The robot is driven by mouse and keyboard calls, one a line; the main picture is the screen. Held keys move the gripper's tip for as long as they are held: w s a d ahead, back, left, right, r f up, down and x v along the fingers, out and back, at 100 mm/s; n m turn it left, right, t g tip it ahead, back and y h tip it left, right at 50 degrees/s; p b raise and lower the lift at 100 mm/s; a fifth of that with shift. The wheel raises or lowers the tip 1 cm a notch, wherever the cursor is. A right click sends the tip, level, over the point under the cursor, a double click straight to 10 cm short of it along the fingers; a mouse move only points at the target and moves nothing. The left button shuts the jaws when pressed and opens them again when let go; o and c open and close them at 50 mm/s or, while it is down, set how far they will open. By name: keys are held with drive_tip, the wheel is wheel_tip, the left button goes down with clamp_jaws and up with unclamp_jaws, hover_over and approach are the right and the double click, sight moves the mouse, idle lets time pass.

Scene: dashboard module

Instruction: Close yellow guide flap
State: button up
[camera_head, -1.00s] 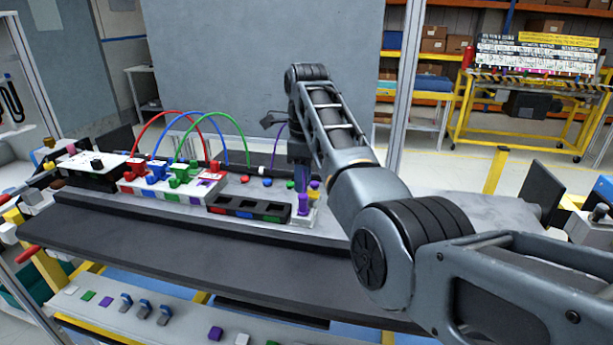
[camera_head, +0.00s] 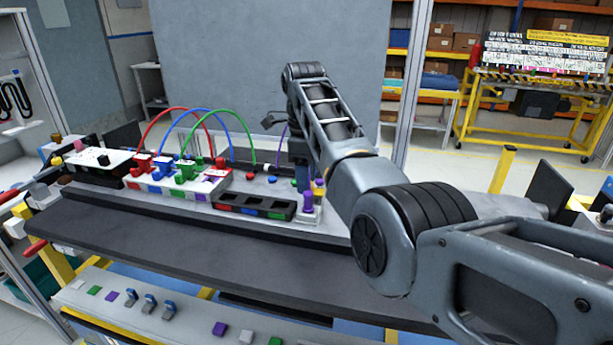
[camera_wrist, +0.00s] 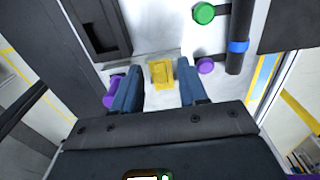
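The yellow guide flap (camera_wrist: 162,73) shows in the wrist view as a small yellow piece on the pale module surface. My gripper (camera_wrist: 158,88) is open, with one blue finger on each side of the flap and visible gaps between. I cannot tell how far above the flap the fingertips are. In the head view, a small yellow piece (camera_head: 319,184) shows just right of my gripper (camera_head: 301,180), partly hidden by my arm. A purple piece (camera_head: 307,201) stands in front of it; a purple piece (camera_wrist: 112,92) is also beside the left finger in the wrist view.
A black tray (camera_head: 254,206) with recesses lies left of the gripper. Red, blue and green cables (camera_head: 207,122) arch over the connector blocks farther left.

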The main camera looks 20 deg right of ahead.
drive_tip(key=shift+r, duration=0.1)
drive_tip(key=shift+a+r, duration=0.1)
drive_tip(key=shift+r, duration=3.7)
